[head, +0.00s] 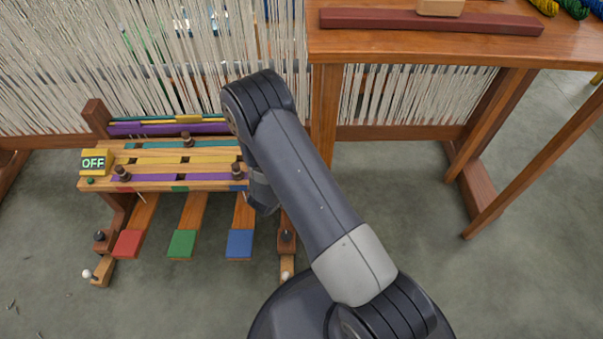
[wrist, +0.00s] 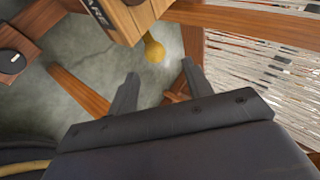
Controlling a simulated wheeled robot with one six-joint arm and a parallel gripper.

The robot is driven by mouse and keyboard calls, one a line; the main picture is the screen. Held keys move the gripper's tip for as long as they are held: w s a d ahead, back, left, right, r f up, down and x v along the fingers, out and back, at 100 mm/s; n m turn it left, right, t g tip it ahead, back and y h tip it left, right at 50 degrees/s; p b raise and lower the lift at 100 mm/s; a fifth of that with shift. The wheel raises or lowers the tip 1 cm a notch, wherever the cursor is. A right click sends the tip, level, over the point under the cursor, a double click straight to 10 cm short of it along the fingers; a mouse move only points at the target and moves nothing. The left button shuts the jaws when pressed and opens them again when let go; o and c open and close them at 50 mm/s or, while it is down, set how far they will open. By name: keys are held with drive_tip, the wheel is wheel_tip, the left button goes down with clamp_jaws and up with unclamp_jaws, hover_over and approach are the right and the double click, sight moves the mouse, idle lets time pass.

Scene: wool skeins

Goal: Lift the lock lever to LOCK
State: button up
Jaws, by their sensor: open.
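A yellow round knob (wrist: 153,50) shows in the wrist view, at the lower end of a wooden block (wrist: 138,20). A dark label (wrist: 97,12) on the wood beside it is cut off, and I cannot read LOCK on it. I cannot tell for sure whether this knob belongs to the lock lever. My gripper (wrist: 159,85) is open and empty, with the knob ahead of the gap between its fingers, apart from them. In the head view my arm hides the bench's right end, and the gripper is mostly hidden behind it.
The wooden bench holds an OFF display (head: 94,162) and several pegs on coloured strips. Red (head: 128,243), green (head: 181,244) and blue (head: 240,244) pedals stick out below. Hanging threads (head: 150,60) stand behind.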

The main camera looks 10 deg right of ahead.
drive_tip(key=shift+p+v, duration=0.35)
drive_tip(key=shift+v, duration=1.45)
drive_tip(key=b+x, duration=0.3)
drive_tip(key=x, duration=0.8)
drive_tip(key=shift+s+f+b, duration=0.15)
drive_tip(key=shift+f+b, duration=0.05)
drive_tip(key=shift+b, duration=0.2)
drive_tip(key=shift+s+a+f, duration=0.1)
drive_tip(key=shift+s+f, duration=0.05)
drive_tip(key=shift+s, duration=0.25)
